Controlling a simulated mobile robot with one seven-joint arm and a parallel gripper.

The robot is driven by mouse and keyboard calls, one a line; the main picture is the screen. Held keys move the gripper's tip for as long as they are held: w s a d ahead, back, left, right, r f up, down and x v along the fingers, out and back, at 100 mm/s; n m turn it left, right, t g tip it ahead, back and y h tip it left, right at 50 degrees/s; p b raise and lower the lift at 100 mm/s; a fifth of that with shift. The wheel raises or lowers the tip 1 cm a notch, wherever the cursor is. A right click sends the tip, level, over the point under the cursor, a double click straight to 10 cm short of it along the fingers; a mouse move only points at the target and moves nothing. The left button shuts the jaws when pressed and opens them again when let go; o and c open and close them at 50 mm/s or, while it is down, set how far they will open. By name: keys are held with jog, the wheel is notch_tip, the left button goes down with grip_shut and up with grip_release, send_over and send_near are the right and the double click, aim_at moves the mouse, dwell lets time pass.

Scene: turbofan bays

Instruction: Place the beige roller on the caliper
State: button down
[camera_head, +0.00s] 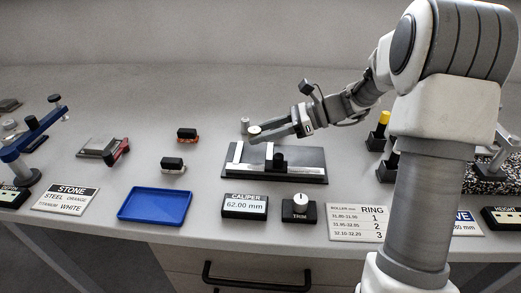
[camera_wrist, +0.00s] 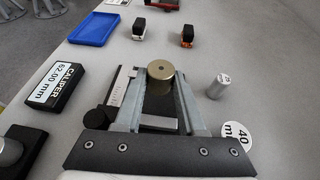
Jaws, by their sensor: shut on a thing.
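The beige roller (camera_wrist: 160,70) is held upright between the fingertips of my gripper (camera_wrist: 160,78), which is shut on it. In the head view the roller (camera_head: 254,129) shows at the tip of my gripper (camera_head: 257,133), just behind the caliper's left part. The caliper (camera_head: 305,172) is a black plate with a light scale, pale jaws and a black slider. In the wrist view the caliper (camera_wrist: 120,88) lies partly hidden below my fingers. Its readout (camera_head: 245,206) shows 62.00 mm. I cannot tell the roller's height above the caliper.
A small grey cylinder (camera_wrist: 218,86) stands right beside my gripper in the wrist view, near a 40 mm label (camera_wrist: 235,134). A blue tray (camera_head: 155,204), a TRIM knob (camera_head: 299,207) and two small black-topped blocks (camera_head: 172,165) (camera_head: 187,135) stand around. A ring chart (camera_head: 357,223) lies in front.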

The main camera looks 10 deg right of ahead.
jog(key=shift+a+f+b, duration=0.1)
jog(key=shift+f+b, duration=0.75)
jog(key=shift+f, duration=1.15)
jog(key=shift+f, duration=0.2)
jog(key=c, duration=0.5)
grip_release()
jog(key=shift+r, duration=0.15)
